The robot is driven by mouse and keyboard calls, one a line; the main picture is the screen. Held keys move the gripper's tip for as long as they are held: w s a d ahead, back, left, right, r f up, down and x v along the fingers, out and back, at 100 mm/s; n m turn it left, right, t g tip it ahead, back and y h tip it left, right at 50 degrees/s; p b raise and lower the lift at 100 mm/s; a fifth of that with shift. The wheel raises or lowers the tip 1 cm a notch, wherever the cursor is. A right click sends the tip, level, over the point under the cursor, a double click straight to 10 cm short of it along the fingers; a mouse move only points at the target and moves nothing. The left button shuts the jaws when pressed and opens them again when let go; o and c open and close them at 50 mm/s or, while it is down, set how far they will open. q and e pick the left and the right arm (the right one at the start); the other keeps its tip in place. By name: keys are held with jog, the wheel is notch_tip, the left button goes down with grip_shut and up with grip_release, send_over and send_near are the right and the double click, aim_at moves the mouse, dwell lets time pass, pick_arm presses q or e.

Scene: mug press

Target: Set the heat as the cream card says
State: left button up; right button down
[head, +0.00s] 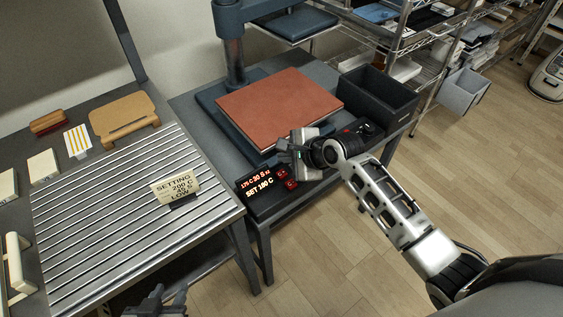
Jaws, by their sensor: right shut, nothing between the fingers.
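The cream card (172,188) stands on the slatted metal table and reads SETTING, 200 C, 45 S, LOW. The dark control box (258,187) at the press's front left corner has a lit display; its upper line is small and looks like 175 C 30 S, its lower line reads SET 180 C. Red-marked buttons (291,184) sit at its right end. My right gripper (284,152) is shut and empty, just behind and above the buttons, apart from them as far as I can see. My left gripper (168,294) is partly visible at the bottom edge, away from the box; its jaw opening is unclear.
The press (232,62) has a reddish-brown pad (278,103) on its bed, with its upper plate swung aside. A black bin (378,97) stands to its right. A wooden board (122,116), striped card (77,141) and cream blocks lie left.

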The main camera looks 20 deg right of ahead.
aim_at(285, 175)
pick_arm(q)
jog(key=shift+r, duration=0.15)
pick_arm(e)
jog(key=shift+w+d+r+m, duration=0.15)
jog(key=shift+w+r+m, duration=0.4)
jog(key=shift+r+m, duration=0.05)
jog(key=shift+w+d+r+m, duration=0.15)
jog(key=shift+w+r+m, duration=0.4)
jog(key=shift+r+m, duration=0.05)
jog(key=shift+f, duration=0.15)
